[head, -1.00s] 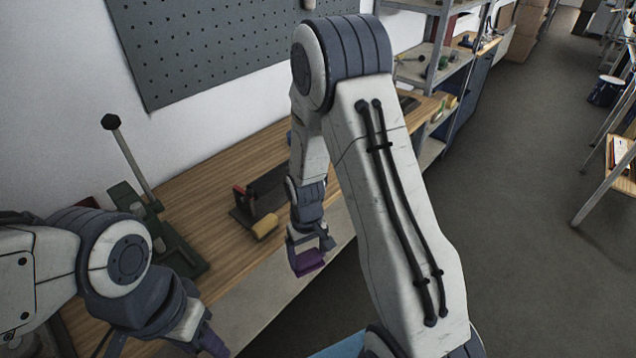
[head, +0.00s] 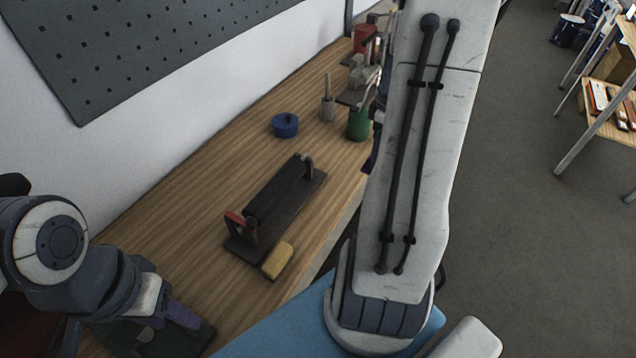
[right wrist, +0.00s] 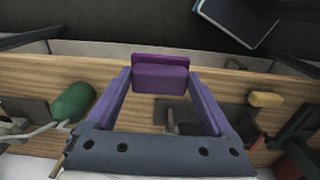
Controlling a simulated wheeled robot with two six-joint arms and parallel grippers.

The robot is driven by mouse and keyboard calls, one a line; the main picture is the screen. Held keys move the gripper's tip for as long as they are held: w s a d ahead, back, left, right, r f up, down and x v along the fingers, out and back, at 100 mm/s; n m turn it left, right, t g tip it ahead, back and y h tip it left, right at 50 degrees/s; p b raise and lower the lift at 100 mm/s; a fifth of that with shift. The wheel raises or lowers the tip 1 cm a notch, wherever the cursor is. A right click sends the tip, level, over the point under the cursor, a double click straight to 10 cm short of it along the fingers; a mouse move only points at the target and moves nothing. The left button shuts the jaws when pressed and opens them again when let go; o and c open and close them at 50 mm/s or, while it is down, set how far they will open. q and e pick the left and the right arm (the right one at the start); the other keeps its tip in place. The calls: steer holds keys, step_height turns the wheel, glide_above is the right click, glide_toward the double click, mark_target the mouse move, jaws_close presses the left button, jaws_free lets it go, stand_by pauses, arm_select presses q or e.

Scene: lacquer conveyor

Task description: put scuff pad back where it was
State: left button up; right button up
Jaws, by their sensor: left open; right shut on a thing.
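The scuff pad looks to be the purple block with a darker purple layer (right wrist: 160,76), held between the fingertips of my right gripper (right wrist: 160,84) in the right wrist view. The gripper is shut on it, and wooden worktop shows beneath. In the head view my right arm hides the pad and nearly all of that gripper; only a sliver of purple shows at the arm's left edge. My left gripper (head: 170,318) is open at the lower left, over the near end of the bench, with its fingertips only partly visible.
The wooden bench (head: 185,185) carries a dark stand with a roller (head: 275,205), a yellow block (head: 278,260), a blue round tin (head: 285,125), a wooden-handled tool (head: 327,103) and a green container (head: 358,123). A pegboard (head: 150,35) hangs behind. Bare worktop lies left of the stand.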

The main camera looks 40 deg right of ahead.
steer(key=w+a+f, duration=0.2)
steer(key=a, duration=0.1)
steer(key=w+a+f+p, duration=0.1)
steer(key=w+a+f, duration=0.1)
steer(key=a, duration=0.1)
steer(key=w+a+f+p, duration=0.1)
steer(key=w+a+f, duration=0.1)
steer(key=a, duration=0.1)
steer(key=shift+w+a+f, duration=0.1)
steer(key=shift+w+f, duration=0.15)
steer(key=shift+f, duration=0.15)
step_height(320, 180, down, 3)
steer(key=shift+f+p, duration=0.1)
steer(key=shift+p, duration=0.3)
steer(key=shift+f, duration=0.4)
steer(key=shift+f, duration=0.1)
steer(key=o, duration=1.1)
steer(key=shift+c, duration=0.2)
steer(key=shift+r, duration=0.2)
steer(key=shift+w+r, duration=0.1)
steer(key=shift+r, duration=0.2)
step_height(320, 180, up, 11)
steer(key=b, duration=0.1)
steer(key=shift+r, duration=0.15)
